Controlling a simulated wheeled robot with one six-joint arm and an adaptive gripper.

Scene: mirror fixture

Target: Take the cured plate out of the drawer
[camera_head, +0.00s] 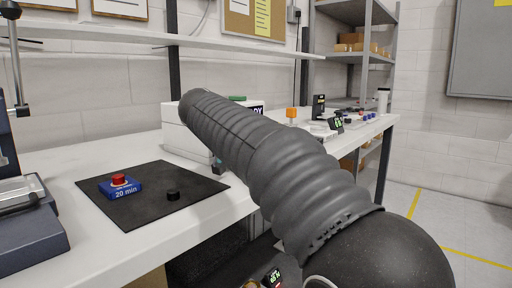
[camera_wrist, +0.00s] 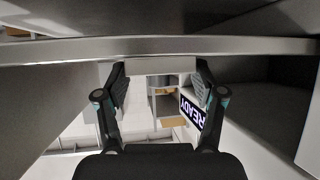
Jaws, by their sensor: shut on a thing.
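A white machine (camera_head: 176,131) stands on the bench, largely behind my arm. Its READY display (camera_head: 258,108) shows past the arm and also in the wrist view (camera_wrist: 192,109), tilted. My gripper (camera_wrist: 158,70) shows in the wrist view, its two fingers either side of a pale grey piece (camera_wrist: 150,66) and shut on it. I cannot tell whether this piece is a drawer handle or part of something else. In the head view my arm hides most of the gripper. I cannot make out the drawer's inside or the cured plate.
A wall shelf (camera_head: 110,30) runs above. A metal bar (camera_wrist: 160,49) crosses the wrist view. Floor at right is clear.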

